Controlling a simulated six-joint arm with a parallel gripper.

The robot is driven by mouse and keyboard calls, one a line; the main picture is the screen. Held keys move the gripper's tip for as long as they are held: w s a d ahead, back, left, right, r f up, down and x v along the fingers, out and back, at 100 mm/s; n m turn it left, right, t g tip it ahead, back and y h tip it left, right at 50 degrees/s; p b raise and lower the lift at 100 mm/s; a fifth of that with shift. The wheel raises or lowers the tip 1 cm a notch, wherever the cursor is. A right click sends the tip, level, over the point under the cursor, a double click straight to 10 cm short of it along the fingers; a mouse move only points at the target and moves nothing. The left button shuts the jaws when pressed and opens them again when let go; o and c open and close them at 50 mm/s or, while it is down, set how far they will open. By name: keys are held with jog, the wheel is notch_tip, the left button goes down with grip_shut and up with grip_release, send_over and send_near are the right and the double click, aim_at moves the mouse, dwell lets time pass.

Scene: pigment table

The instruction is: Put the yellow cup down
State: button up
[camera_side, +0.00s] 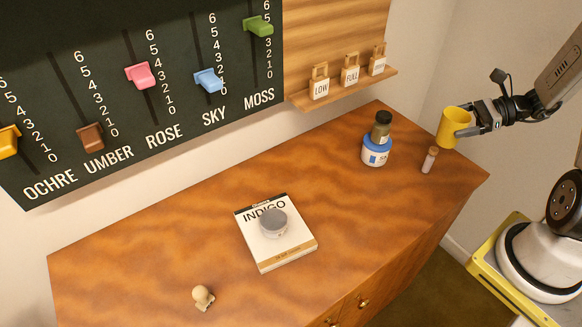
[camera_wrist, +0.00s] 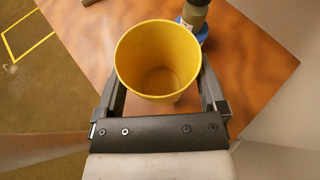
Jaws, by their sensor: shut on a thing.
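The yellow cup (camera_side: 452,128) is held upright above the far right part of the wooden table (camera_side: 360,225). My gripper (camera_side: 462,130) is shut on it. In the wrist view the cup (camera_wrist: 157,42) sits between the two fingers of my gripper (camera_wrist: 160,100), and its inside looks empty. In the side view the cup appears near the table's right back edge. How high its base is above the wood is hard to tell.
A small pink vial with a cork (camera_side: 429,160) stands just left of the cup. A dark jar (camera_side: 381,126) stands on a blue jar (camera_side: 375,152) further left. An INDIGO box (camera_side: 295,250) with a grey-lidded tin (camera_side: 273,222) and a small wooden figure (camera_side: 203,297) lie further off. Free wood lies between.

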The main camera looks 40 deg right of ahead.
jog(key=s+a+f+n+g+y, duration=0.1)
jog(key=a+f+n+g, duration=0.1)
jog(key=a, duration=1.1)
jog(key=s+a+f+n+g+y, duration=0.2)
jog(key=a+n+g, duration=0.2)
jog(key=a, duration=1)
jog(key=shift+f+g, duration=0.3)
jog(key=shift+g, duration=0.2)
jog(key=shift+d+f, duration=0.1)
jog(key=shift+f, duration=1.9)
jog(key=shift+f, duration=0.15)
jog(key=shift+f, duration=1.9)
jog(key=shift+f, duration=0.1)
